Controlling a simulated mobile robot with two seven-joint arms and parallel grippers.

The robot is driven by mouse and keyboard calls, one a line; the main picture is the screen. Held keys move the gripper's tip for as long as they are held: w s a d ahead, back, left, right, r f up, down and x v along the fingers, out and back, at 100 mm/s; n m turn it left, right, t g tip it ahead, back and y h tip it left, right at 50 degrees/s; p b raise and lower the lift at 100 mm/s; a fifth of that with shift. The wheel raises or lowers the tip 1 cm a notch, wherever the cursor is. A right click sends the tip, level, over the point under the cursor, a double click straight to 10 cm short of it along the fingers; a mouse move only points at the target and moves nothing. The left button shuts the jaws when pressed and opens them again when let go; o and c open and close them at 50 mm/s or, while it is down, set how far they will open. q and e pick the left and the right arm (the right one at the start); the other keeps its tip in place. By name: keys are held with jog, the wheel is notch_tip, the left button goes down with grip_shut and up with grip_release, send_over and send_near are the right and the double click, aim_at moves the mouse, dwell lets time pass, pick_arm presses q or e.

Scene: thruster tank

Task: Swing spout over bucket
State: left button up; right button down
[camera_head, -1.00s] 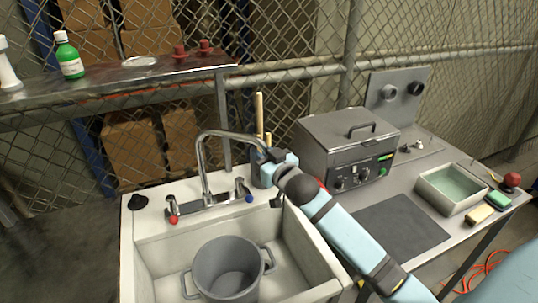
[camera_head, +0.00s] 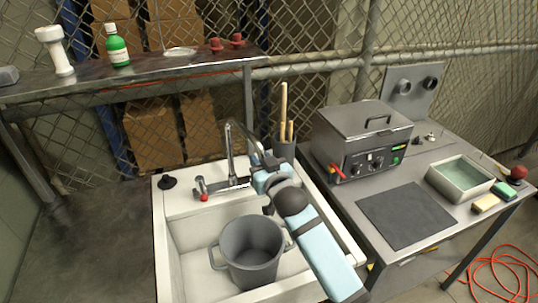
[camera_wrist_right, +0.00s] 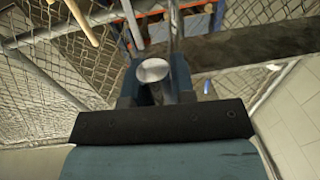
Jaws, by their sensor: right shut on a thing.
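The chrome spout (camera_head: 231,150) rises from the back rim of the white sink (camera_head: 167,240) and arches over toward the front right. My right gripper (camera_head: 262,165) is shut on the spout near its outer end. In the right wrist view, the spout's round open end (camera_wrist_right: 153,70) sits between the fingers. The grey bucket (camera_head: 252,250) with side handles stands upright in the sink, in front of the spout and gripper. The red-marked tap handle (camera_head: 203,190) shows left of the spout base; the other is mostly hidden by my arm. My left gripper is out of view.
A grey holder (camera_head: 284,149) with wooden handles stands close behind my right gripper. A metal tank (camera_head: 362,135), a dark mat (camera_head: 405,215) and a tray (camera_head: 461,180) are on the table at right. A metal shelf (camera_head: 150,75) runs behind the sink.

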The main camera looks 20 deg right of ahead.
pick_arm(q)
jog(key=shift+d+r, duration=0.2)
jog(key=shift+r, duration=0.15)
pick_arm(e)
jog(key=shift+s+a, duration=0.15)
jog(key=shift+a, duration=1.5)
jog(key=c, duration=1)
grip_release()
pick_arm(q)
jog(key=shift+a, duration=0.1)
pick_arm(e)
jog(key=shift+o, duration=0.2)
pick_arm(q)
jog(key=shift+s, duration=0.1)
pick_arm(e)
jog(key=shift+s, duration=0.1)
